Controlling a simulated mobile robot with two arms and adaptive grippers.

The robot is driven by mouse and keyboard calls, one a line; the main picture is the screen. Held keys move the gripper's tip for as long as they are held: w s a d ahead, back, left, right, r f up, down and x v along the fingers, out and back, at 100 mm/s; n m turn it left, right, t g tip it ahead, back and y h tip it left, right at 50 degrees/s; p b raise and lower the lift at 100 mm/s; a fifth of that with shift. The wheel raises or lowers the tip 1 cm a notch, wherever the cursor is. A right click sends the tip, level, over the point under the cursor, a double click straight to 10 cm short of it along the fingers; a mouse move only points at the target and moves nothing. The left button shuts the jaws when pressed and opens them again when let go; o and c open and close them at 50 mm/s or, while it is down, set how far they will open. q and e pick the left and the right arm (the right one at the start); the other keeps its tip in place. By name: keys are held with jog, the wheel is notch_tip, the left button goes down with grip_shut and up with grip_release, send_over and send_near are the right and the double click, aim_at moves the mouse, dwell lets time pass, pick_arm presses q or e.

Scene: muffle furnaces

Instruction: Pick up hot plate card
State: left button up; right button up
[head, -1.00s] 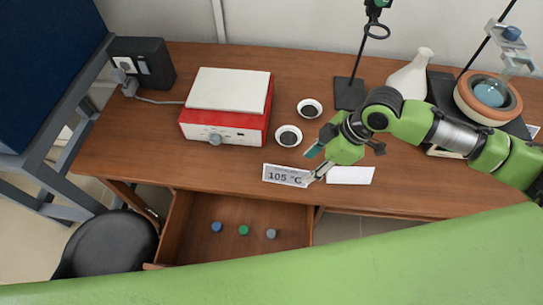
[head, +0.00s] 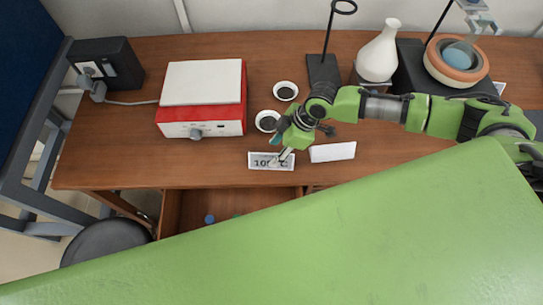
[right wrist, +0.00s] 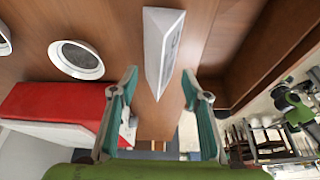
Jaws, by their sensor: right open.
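The hot plate card (head: 257,162), a small white tent card reading 105 °C, stands near the front edge of the table. My right gripper (head: 281,151) is at its right half in the head view and hides part of the text. In the right wrist view the card (right wrist: 160,48) lies ahead of the open fingers (right wrist: 160,82), roughly in line with the gap between them. I cannot tell whether a finger touches it. The hot plate (head: 202,112), red with a white top, stands behind and left of the card. My left gripper is not in view.
A blank white card (head: 333,152) stands just right of the card. Two small dishes (head: 286,91) (head: 267,121) lie behind it. An open drawer (head: 185,212) is below the table edge. A white flask (head: 379,52) and stand are farther right.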

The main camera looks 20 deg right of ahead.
aim_at(271, 158)
jog(key=shift+x, duration=1.15)
jog(key=shift+w+a+f, duration=0.15)
jog(key=shift+a+f, duration=0.1)
jog(key=shift+a, duration=0.1)
jog(key=shift+f, duration=0.1)
jog(key=c, duration=0.9)
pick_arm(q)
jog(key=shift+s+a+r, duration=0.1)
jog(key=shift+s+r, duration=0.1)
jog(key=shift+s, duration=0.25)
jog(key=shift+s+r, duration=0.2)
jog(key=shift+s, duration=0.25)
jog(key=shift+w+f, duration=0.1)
